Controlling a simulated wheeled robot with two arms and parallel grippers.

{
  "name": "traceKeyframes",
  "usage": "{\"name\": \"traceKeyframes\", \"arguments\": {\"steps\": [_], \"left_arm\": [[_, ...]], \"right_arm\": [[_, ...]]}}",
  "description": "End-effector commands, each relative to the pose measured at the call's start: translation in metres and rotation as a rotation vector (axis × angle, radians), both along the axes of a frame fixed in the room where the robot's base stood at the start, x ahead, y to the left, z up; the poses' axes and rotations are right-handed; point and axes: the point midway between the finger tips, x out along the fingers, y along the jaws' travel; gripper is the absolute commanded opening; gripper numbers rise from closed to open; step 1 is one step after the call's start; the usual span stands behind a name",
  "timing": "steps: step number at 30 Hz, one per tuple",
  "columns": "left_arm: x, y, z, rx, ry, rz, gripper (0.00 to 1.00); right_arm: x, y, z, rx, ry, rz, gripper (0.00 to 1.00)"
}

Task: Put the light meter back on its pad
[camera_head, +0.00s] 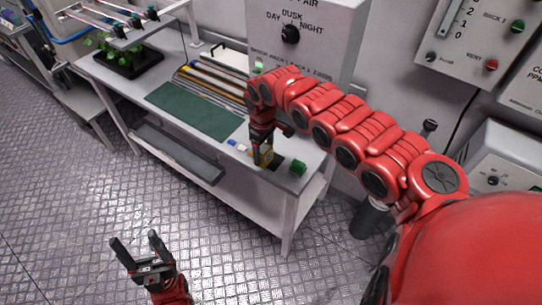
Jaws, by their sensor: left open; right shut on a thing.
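My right gripper (261,147) points down at the right end of the white bench and is shut on a small yellow thing, which looks like the light meter (265,156). The meter is at or just above the bench top; I cannot tell whether it touches. A dark patch, perhaps the pad (278,161), shows just right of the meter, partly hidden by it. My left gripper (134,241) is open and empty, low over the metal floor, well in front of the bench.
A green block (298,168) stands right of the meter near the bench corner. Small blue and white pieces (237,145) lie to its left. A green mat (195,110) and long rods lie further left. A control box (305,40) stands behind. The floor in front is clear.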

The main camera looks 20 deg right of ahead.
Motion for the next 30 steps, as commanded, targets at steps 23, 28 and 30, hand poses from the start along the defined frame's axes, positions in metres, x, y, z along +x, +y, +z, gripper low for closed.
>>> {"name": "traceKeyframes", "arguments": {"steps": [23,28,30], "left_arm": [[0.000,0.000,0.028,0.000,-0.002,0.000,0.67],[0.000,0.000,0.027,0.000,-0.002,0.000,0.67],[0.000,0.000,0.026,0.000,-0.002,0.000,0.67]], "right_arm": [[0.026,-0.033,-0.037,0.000,0.004,0.002,0.00],[0.027,-0.033,-0.037,-0.001,0.003,0.002,0.00],[0.027,-0.033,-0.038,-0.001,0.003,0.002,0.00]]}}
